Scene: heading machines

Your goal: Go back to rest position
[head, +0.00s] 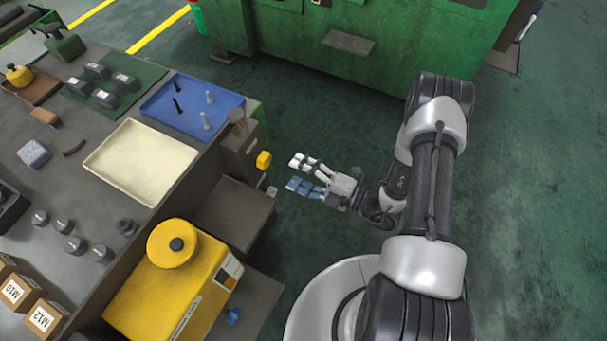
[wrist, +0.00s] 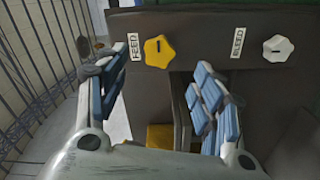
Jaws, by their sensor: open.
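My gripper (head: 304,175) is open and empty in the head view, held out over the floor to the right of the workbench. Its blue-padded fingers also show apart in the wrist view (wrist: 165,90). The yellow FEED knob (wrist: 160,51) is in front of the fingers in the wrist view, with clear space between it and both fingers. The same yellow knob (head: 264,160) sticks out of the bench side in the head view, left of my gripper and apart from it. A white BLEED knob (wrist: 278,48) is to its right in the wrist view.
The bench holds a blue tray (head: 160,117) with bolts, a cream tray (head: 139,162) and a yellow machine (head: 150,296). A green machine (head: 370,65) stands at the back. Green floor (head: 530,200) is free on the right.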

